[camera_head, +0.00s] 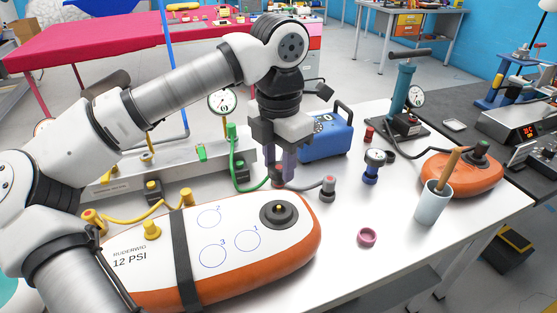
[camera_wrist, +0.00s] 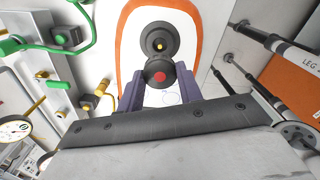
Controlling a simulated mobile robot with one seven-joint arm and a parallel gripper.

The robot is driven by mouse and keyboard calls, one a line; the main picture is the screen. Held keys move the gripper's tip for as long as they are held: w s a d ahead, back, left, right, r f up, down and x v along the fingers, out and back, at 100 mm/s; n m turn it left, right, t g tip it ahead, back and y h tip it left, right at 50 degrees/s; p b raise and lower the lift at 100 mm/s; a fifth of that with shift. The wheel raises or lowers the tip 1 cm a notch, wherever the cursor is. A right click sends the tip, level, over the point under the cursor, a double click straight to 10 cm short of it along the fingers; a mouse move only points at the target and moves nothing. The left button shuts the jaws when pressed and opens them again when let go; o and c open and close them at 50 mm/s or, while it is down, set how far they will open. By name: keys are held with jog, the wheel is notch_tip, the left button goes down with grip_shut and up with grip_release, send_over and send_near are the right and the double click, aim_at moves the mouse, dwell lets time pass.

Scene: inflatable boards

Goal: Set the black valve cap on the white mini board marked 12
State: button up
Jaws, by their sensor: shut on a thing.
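The white mini board (camera_head: 150,262) with an orange edge, marked 12 PSI, lies on the white table. Its open black valve (camera_head: 279,213) sits near its right end; in the wrist view the valve (camera_wrist: 158,38) shows a yellow centre. My gripper (camera_head: 282,178) hangs behind the valve in the head view, fingers pointing down. It is shut on a black round cap with a red centre, which shows between the purple fingers in the wrist view (camera_wrist: 160,72). The cap looks apart from the valve; its exact height is hard to tell.
A grey hose end (camera_head: 328,186) lies close right of my gripper, with a green hose (camera_head: 238,160) at left. A blue pump box (camera_head: 327,138) stands behind. A blue-and-silver fitting (camera_head: 372,167), pink ring (camera_head: 367,237), cup (camera_head: 432,203) and orange board (camera_head: 462,176) are at right.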

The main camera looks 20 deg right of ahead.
jog(key=b, duration=0.4)
send_over(279, 207)
jog(key=shift+f, duration=2.85)
jog(key=shift+f+b, duration=1.35)
jog(key=shift+b, duration=0.1)
jog(key=o, duration=1.1)
jog(key=shift+c, duration=0.2)
notch_tip(279, 207, up, 14)
jog(key=shift+f, duration=0.1)
